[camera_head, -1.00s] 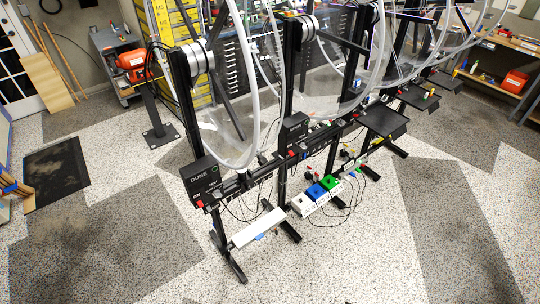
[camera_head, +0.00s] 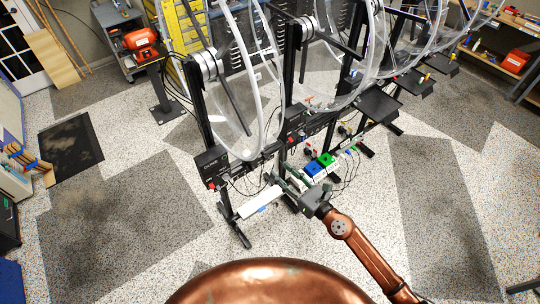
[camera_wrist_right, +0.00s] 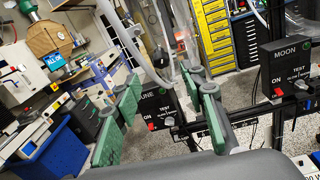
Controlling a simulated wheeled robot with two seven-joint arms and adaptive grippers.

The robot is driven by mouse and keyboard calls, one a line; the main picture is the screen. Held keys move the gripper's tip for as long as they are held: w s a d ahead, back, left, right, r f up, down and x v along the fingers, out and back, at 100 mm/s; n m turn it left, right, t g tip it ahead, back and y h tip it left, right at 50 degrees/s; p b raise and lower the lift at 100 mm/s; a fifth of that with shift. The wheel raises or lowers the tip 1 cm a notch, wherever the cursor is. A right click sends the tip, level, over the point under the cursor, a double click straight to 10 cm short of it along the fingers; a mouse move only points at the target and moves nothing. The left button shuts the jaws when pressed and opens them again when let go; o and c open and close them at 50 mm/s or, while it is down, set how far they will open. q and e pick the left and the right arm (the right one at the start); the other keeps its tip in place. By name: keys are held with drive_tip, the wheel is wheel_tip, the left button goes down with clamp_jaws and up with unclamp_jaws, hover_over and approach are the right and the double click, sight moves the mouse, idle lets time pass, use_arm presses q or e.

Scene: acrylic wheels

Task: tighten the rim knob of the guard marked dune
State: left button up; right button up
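The black box marked DUNE (camera_head: 211,161) stands below the leftmost clear acrylic wheel (camera_head: 262,112). Its partly covered label also shows between my fingers in the right wrist view (camera_wrist_right: 158,93), with a red switch beside it. I cannot make out the rim knob for certain. My right gripper (camera_head: 281,179) is in front of the rack, to the right of the dune box, near the white bar. In the right wrist view my right gripper (camera_wrist_right: 168,95) is open, its green-padded fingers apart with nothing between them. My left gripper is not in view.
A box marked MOON (camera_wrist_right: 288,65) is to the right. A white bar (camera_head: 260,202) and blue and green blocks (camera_head: 319,164) sit low in front of the rack. More clear wheels (camera_head: 345,60) stand behind to the right.

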sight(265, 156)
drive_tip(key=x, duration=0.7)
drive_tip(key=shift+w+p, duration=0.15)
drive_tip(key=shift+p, duration=0.2)
drive_tip(key=shift+c, duration=0.5)
drive_tip(key=shift+f, duration=0.1)
clamp_jaws()
